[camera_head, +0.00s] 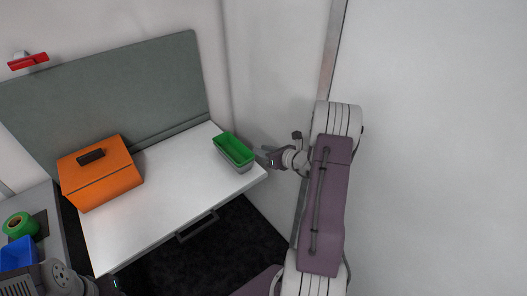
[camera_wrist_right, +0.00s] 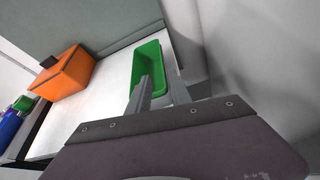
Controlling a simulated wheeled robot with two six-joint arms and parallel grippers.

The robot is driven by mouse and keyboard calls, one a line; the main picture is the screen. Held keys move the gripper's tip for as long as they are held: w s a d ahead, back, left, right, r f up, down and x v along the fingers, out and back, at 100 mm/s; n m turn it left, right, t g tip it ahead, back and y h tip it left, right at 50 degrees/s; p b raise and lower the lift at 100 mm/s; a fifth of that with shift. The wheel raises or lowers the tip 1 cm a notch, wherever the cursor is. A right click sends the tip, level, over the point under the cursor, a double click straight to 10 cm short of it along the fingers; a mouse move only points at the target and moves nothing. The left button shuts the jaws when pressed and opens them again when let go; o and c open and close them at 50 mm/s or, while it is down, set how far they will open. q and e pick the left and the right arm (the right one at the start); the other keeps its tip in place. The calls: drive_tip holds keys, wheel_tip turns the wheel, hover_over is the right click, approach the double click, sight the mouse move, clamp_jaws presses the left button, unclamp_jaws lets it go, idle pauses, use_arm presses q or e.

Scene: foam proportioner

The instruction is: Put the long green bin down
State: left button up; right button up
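The long green bin (camera_head: 233,148) stands upright on the white tabletop near its right end, and looks empty. In the right wrist view the bin (camera_wrist_right: 157,52) lies beyond my fingers, its near end partly hidden by them. My right gripper (camera_head: 264,151) is just right of the bin, by the table's right edge. Its two fingers (camera_wrist_right: 158,85) are spread apart with nothing visibly clamped between them. Whether a finger touches the bin I cannot tell. My left gripper (camera_head: 112,286) shows only partly at the bottom left, and its fingers are not clear.
An orange case (camera_head: 101,180) with a dark handle stands on the left of the white table (camera_head: 165,205). A green roll (camera_head: 20,225) and a blue bin (camera_head: 17,254) are on a grey surface farther left. A wall is close on the right. The table's middle is clear.

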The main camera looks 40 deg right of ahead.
drive_tip(key=s+a+n+g+y, duration=0.35)
drive_tip(key=a+n, duration=0.25)
drive_tip(key=a, duration=0.4)
drive_tip(key=s+a+n+g+y, duration=0.2)
drive_tip(key=s+a+n+g, duration=0.2)
drive_tip(key=a+n, duration=0.45)
drive_tip(key=s+a+n+g+h, duration=0.3)
drive_tip(key=s+n+h, duration=0.4)
drive_tip(key=s+n, duration=0.7)
drive_tip(key=n+g, duration=0.1)
drive_tip(key=n, duration=0.7)
drive_tip(key=shift+s+f+g, duration=0.2)
drive_tip(key=shift+f+g, duration=0.15)
drive_tip(key=shift+f, duration=0.05)
drive_tip(key=shift+h, duration=0.25)
